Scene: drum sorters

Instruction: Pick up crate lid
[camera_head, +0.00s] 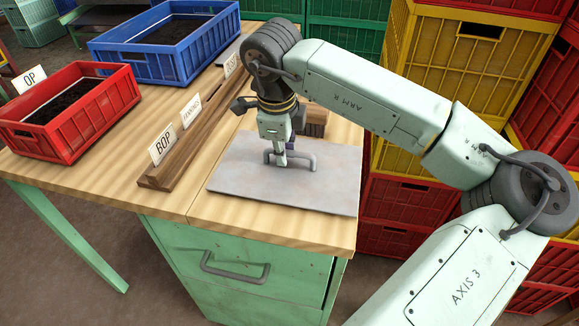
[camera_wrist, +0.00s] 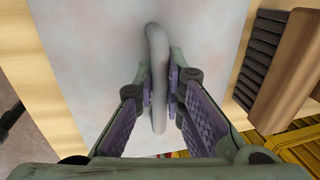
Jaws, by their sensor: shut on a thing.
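The crate lid (camera_head: 240,191) is a flat pale grey plate with a raised grey bar handle (camera_head: 303,160). It lies on the near right end of the wooden table, and I cannot tell whether it is lifted at all. My gripper (camera_head: 281,161) points down over the lid with its jaws shut on the handle. In the wrist view, the two purple-padded fingers of my gripper (camera_wrist: 160,95) press on both sides of the handle (camera_wrist: 155,45), above the lid (camera_wrist: 90,40). The fingers hide part of the handle in the head view.
A wooden rack (camera_head: 185,143) with several label cards stands left of the lid. A brush (camera_head: 315,123) lies behind it. A red crate (camera_head: 90,123) and a blue crate (camera_head: 190,57) with dark contents stand on the table. Stacked yellow and red crates (camera_head: 465,70) stand at right.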

